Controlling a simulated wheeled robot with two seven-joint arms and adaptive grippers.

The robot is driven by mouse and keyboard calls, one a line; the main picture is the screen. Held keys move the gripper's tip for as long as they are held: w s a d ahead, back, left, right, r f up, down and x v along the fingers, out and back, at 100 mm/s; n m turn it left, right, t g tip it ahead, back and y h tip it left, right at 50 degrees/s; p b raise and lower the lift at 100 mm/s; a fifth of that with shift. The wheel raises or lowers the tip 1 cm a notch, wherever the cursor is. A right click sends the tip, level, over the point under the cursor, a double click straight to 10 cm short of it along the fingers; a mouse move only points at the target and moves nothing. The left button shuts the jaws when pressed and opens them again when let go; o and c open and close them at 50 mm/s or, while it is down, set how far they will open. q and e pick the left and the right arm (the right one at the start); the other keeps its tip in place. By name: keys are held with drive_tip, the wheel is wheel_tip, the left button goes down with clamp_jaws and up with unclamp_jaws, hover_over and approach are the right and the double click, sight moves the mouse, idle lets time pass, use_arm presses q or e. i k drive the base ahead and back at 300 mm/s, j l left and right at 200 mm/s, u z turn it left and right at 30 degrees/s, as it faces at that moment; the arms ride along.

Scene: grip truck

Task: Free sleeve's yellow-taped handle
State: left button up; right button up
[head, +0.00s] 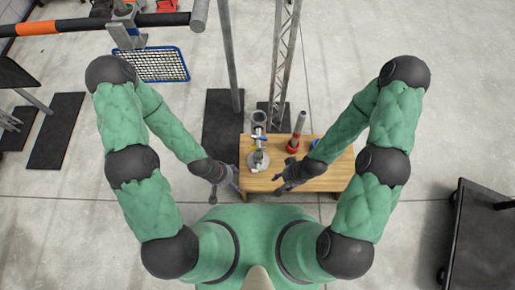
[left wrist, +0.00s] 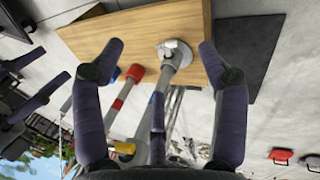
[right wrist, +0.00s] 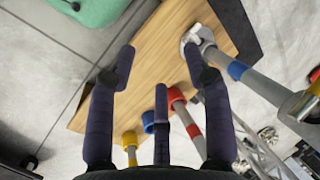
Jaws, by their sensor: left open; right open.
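A grey post on a round silver base (head: 258,160) stands at the left of the wooden table, with a grey sleeve (head: 259,117) around its upper part. A small yellow patch shows near the sleeve in the head view; its handle is too small to make out clearly. The sleeve also shows in the right wrist view (right wrist: 300,105). My left gripper (head: 225,185) is open and empty, left of the base. My right gripper (head: 285,178) is open and empty, right of it, above the table.
The wooden table (head: 325,180) also bears a post with a red collar (head: 293,146) and a blue-collared one (head: 315,145). A yellow-collared post (right wrist: 129,141) shows in the right wrist view. A lattice column (head: 283,60) rises behind. The table's front right is clear.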

sight(259, 146)
drive_tip(key=k+u, duration=0.1)
drive_tip(key=k, duration=0.55)
drive_tip(key=l+u, duration=0.1)
drive_tip(key=u, duration=0.3)
drive_tip(key=i+l+u, duration=0.15)
drive_tip(key=u, duration=0.2)
drive_tip(key=l+u, duration=0.15)
drive_tip(key=u, duration=0.25)
drive_tip(key=l+u, duration=0.15)
drive_tip(key=u, duration=0.2)
drive_tip(key=l, duration=0.45)
drive_tip(key=i+u, duration=0.05)
